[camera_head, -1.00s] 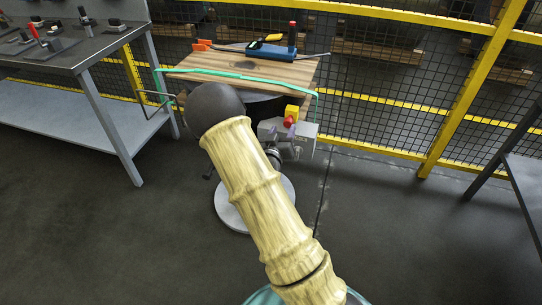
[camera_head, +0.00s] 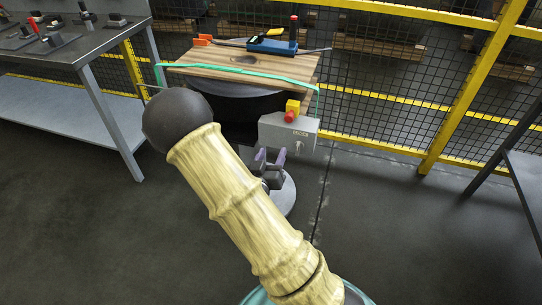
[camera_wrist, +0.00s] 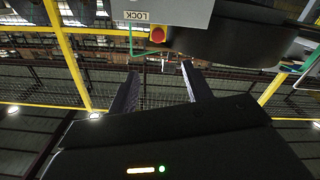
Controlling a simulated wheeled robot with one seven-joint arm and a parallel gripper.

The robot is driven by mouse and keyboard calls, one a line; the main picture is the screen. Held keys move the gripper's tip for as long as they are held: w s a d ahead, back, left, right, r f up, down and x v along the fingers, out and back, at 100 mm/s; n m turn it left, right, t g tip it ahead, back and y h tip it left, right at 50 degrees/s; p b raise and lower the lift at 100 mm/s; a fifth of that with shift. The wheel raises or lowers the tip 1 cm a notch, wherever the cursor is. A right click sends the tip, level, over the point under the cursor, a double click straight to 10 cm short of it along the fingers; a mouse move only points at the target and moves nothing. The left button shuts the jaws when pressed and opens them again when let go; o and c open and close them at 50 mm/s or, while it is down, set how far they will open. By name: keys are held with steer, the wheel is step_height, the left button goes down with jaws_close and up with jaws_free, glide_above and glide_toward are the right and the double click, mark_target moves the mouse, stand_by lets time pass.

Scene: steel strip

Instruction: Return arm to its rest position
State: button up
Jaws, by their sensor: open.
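My gripper (camera_head: 270,160) shows in the head view beyond my bamboo-like arm link, low in front of a round stand and below a grey control box. Its two fingers are apart with nothing between them. In the wrist view my gripper (camera_wrist: 160,82) also shows open and empty, its dark fingers pointing toward the fence. My arm's dark ball-like joint covers part of the stand in the head view.
The grey box (camera_head: 287,134) carries a red button. A steel bench (camera_head: 100,50) stands left, a yellow mesh fence (camera_head: 400,110) behind.

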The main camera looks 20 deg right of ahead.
steer(key=shift+w+f, duration=0.1)
steer(key=shift+w, duration=0.05)
steer(key=s+a+f+g+y, duration=0.2)
steer(key=s+a+g+y, duration=0.1)
steer(key=a+g+y, duration=0.5)
steer(key=s+d+r+n+g+y, duration=0.1)
steer(key=s+r+n+g+y, duration=0.25)
steer(key=s, duration=0.75)
steer(key=w+p+v, duration=0.2)
steer(key=p+v, duration=0.8)
steer(key=w+a+r+p+v, duration=0.1)
steer(key=p+v, duration=1)
steer(key=shift+w+d+r+n, duration=0.25)
steer(key=shift+w+n, duration=0.05)
steer(key=shift+n, duration=0.05)
steer(key=shift+h, duration=0.25)
